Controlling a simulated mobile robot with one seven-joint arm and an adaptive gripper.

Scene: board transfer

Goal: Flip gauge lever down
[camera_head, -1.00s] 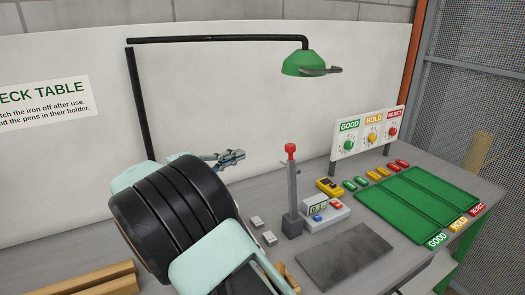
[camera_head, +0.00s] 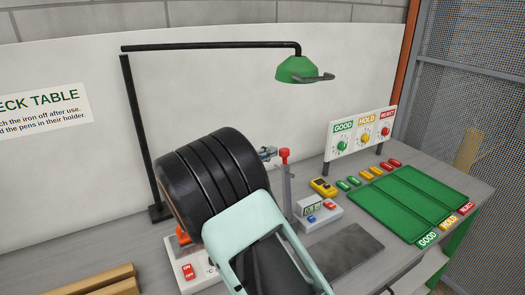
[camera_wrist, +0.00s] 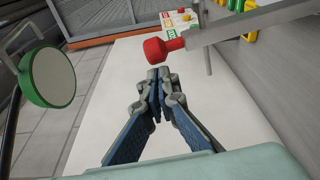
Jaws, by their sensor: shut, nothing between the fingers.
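The gauge lever (camera_head: 288,185) is a grey upright bar with a red knob (camera_head: 285,154) on top, beside a small gauge box (camera_head: 319,215) with a display and blue and red buttons. My arm hides its foot in the head view. My gripper (camera_head: 269,153) is at about knob height, just left of the knob in that view. In the wrist view the shut, empty fingertips (camera_wrist: 158,74) sit close to the red knob (camera_wrist: 164,50), and the grey bar (camera_wrist: 225,28) runs off to the upper right. I cannot tell whether the fingers touch the knob.
A green lamp (camera_head: 300,70) hangs overhead; its round head shows in the wrist view (camera_wrist: 47,77). A green sorting tray (camera_head: 408,205) and a dial board (camera_head: 362,134) stand at right. An ON/OFF unit (camera_head: 187,268) is at left. A dark mat (camera_head: 345,250) lies clear in front.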

